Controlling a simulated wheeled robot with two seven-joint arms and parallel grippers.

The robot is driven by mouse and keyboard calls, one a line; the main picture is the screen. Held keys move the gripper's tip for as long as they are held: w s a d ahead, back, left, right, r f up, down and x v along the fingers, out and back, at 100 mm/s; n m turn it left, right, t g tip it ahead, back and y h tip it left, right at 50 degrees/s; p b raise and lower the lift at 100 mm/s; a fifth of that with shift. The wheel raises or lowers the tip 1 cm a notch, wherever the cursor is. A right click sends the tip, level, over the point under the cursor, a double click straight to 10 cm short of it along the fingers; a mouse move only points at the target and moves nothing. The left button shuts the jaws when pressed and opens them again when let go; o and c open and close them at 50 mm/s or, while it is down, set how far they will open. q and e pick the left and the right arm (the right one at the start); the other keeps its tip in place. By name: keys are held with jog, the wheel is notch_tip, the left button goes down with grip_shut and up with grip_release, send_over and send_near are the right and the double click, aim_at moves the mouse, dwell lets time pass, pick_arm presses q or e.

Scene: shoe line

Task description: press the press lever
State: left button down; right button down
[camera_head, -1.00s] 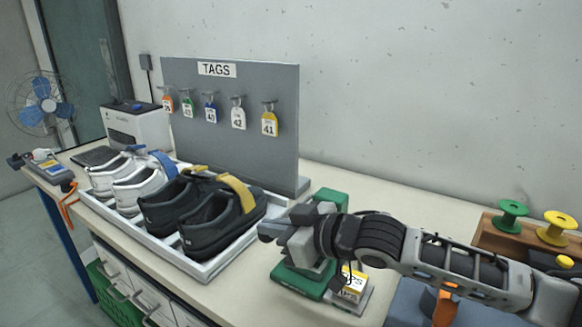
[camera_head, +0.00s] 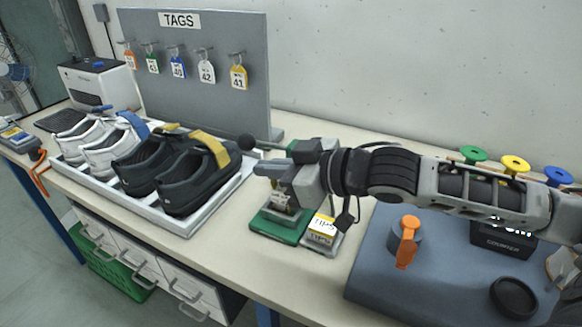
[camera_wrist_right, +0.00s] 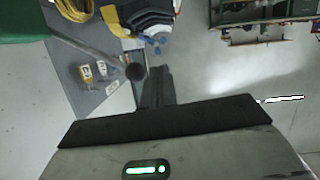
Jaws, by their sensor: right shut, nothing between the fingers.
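The press has a green base (camera_head: 279,226) on the bench, mostly behind my right gripper. Its lever is a thin rod ending in a black ball knob (camera_head: 246,142), raised and leaning left. In the right wrist view the knob (camera_wrist_right: 135,72) and rod show just left of my fingertips. My right gripper (camera_head: 262,168) is shut and empty, its tips slightly below and right of the knob in the head view. I cannot tell whether they touch it. The fingers also show in the wrist view (camera_wrist_right: 156,84). My left gripper is not in view.
A white tray (camera_head: 203,222) of white and black shoes lies left of the press. A grey TAGS board (camera_head: 215,90) stands behind. A small box with a TIPS card (camera_head: 322,232) sits by the press. A blue-grey mat (camera_head: 400,285) with an orange-handled tool (camera_head: 407,240) lies to the right.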

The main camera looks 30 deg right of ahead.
pick_arm(q)
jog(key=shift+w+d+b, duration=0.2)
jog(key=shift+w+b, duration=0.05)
jog(key=shift+b, duration=0.3)
pick_arm(e)
jog(key=shift+v, duration=1.95)
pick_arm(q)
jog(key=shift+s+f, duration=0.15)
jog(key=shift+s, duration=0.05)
pick_arm(e)
jog(key=shift+a+r, duration=0.1)
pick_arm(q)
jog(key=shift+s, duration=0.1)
pick_arm(e)
jog(key=shift+s, duration=0.15)
